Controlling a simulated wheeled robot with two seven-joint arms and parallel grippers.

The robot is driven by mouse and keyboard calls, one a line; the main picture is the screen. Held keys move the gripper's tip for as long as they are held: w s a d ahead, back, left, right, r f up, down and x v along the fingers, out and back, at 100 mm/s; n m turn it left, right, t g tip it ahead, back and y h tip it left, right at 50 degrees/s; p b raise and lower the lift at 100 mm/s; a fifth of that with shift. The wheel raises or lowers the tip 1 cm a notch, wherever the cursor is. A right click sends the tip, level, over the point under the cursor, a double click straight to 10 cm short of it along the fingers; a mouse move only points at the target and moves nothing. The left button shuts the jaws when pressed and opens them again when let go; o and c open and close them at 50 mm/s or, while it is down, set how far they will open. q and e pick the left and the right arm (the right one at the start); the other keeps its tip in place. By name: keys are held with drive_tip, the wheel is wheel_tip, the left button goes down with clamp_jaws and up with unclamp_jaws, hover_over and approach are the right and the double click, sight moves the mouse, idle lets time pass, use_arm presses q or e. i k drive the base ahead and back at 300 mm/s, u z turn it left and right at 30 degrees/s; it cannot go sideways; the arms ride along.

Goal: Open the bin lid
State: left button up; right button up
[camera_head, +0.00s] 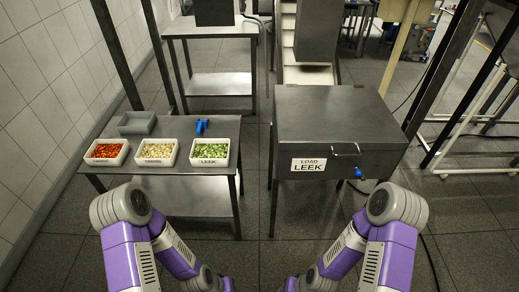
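The bin is a dark grey metal box (337,158) on legs, right of centre. Its flat grey lid (335,112) lies closed on top. A thin metal handle (345,149) shows at the front edge, right of a white sign (308,165) reading "LOAD LEEK". A small blue part (358,172) sits low on the front face. My two purple and grey arms come in at the bottom, left and right, with their forearms folded down toward the bottom edge. Both grippers are outside the picture, below the bin's front.
A metal table (190,197) at left holds white trays of orange (106,152), pale (156,152) and green (210,151) pieces, an empty grey tray (137,123) and a blue object (201,126). A conveyor (306,75) runs behind the bin. Dark posts stand at right.

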sight(332, 118)
drive_tip(key=k, duration=1.05)
drive_tip(key=z, duration=1)
drive_tip(key=i, duration=0.9)
drive_tip(key=u, duration=0.85)
drive_tip(key=i, duration=0.55)
drive_tip(key=u, duration=0.6)
